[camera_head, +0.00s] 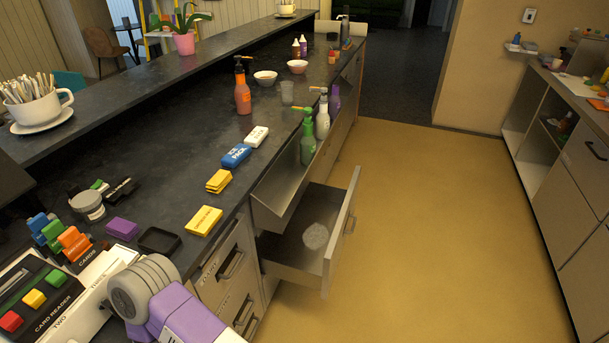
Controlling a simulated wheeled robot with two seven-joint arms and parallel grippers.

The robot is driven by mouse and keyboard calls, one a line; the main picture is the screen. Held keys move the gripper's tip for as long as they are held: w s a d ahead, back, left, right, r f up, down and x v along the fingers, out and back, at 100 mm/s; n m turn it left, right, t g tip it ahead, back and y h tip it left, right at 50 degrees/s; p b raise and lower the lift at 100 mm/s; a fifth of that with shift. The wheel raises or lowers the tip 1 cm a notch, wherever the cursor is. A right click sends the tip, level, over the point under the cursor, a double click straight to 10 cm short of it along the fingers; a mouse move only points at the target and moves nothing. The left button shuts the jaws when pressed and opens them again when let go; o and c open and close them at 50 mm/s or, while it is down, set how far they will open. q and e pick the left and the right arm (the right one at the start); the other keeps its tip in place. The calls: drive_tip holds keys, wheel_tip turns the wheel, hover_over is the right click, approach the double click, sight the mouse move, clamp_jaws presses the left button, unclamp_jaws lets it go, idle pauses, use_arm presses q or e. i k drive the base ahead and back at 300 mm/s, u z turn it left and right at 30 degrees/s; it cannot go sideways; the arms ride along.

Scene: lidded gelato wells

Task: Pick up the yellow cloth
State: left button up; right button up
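I cannot tell for sure which thing is the yellow cloth. A small yellow stack (218,181) that looks folded lies near the counter's front edge, beyond a flat yellow block with dark print (204,220). Both lie flat on the dark counter. Neither of my grippers shows in the head view. A grey, purple and white part at the bottom edge looks like a piece of my own arm, and no fingers are visible on it.
An open drawer (278,252) juts out below the counter (190,140), with a round grey thing (315,236) inside. A blue box (236,155) and a white box (256,136) lie beyond the yellow things. The floor (420,240) is clear.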

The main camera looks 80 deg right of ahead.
sight(216, 185)
drive_tip(key=z, duration=2.2)
